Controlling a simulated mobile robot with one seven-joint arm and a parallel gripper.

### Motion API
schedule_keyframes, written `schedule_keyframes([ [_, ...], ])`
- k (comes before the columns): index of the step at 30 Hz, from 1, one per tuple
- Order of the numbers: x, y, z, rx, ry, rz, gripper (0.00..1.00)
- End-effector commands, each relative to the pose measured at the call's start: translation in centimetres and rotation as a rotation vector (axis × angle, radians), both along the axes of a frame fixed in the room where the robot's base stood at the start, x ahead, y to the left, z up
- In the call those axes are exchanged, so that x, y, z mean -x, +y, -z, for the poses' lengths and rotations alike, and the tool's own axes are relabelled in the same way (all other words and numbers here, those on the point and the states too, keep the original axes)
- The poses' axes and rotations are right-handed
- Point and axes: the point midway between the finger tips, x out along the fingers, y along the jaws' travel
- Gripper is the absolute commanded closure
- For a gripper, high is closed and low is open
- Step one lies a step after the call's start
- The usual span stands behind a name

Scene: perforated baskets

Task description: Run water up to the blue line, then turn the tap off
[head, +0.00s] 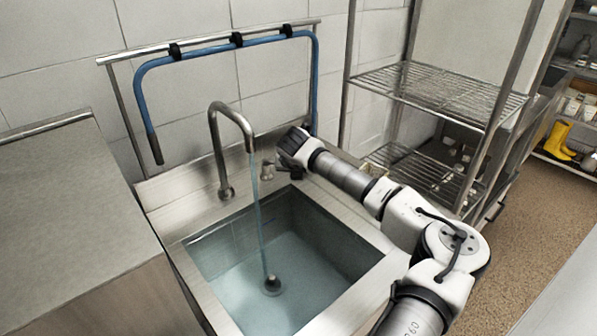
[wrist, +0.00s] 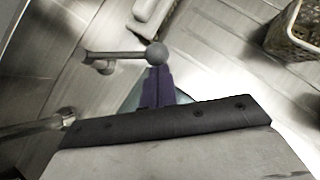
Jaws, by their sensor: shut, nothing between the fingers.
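A steel tap (head: 232,128) stands behind the sink (head: 180,262). A thin stream of water (head: 260,210) falls from its spout into the basin, above the dark round drain (head: 272,285). Bluish water (head: 240,292) covers the basin floor. I cannot clearly make out a separate blue line on the walls. My gripper (head: 284,172) is by the tap's lever at the sink's back right. In the wrist view my gripper (wrist: 156,82) is shut and empty, its tips close to the lever's ball end (wrist: 157,53). I cannot tell whether they touch.
A blue hose (head: 220,48) hangs on a rail behind the tap. A steel counter (head: 70,215) is at left. Wire shelves (head: 440,92) stand at right. A perforated basket (wrist: 292,38) is at the wrist view's upper right. Yellow boots (head: 558,140) are far right.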

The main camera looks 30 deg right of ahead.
Motion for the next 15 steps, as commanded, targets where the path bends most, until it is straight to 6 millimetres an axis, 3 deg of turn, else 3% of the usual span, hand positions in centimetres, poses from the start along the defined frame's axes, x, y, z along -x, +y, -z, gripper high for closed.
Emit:
schedule_keyframes([
  [11, -1.5, -2.7, 0.4, -0.003, -0.003, -0.230, 1.00],
  [15, -2.2, -3.5, 0.3, -0.001, -0.002, -0.239, 1.00],
])
